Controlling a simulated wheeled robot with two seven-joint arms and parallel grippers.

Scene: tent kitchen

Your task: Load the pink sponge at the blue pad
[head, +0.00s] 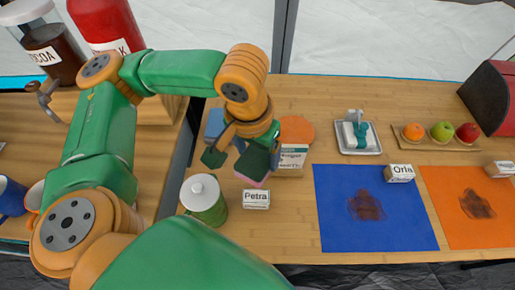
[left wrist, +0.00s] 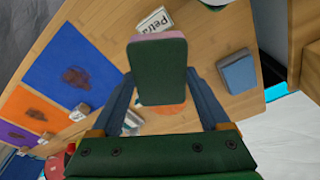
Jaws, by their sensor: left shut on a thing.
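The pink sponge (head: 248,180) shows as a pink edge under a dark green face. It is at my left gripper (head: 236,158), above the table behind the Petra label. In the left wrist view, the sponge (left wrist: 159,70) fills the space between the two fingers of my left gripper (left wrist: 165,100), which is shut on it. The blue pad (head: 340,225) lies flat to the right, with a brown stain in its middle and an Orla label at its top right corner. It also shows in the left wrist view (left wrist: 85,45). My right gripper is not in view.
A green jar with a white lid (head: 204,198) and the Petra label (head: 256,200) stand near the gripper. A blue block (head: 214,123), an orange disc (head: 298,128) and a white box (head: 292,158) are close behind. An orange pad (head: 450,220) lies right of the blue one.

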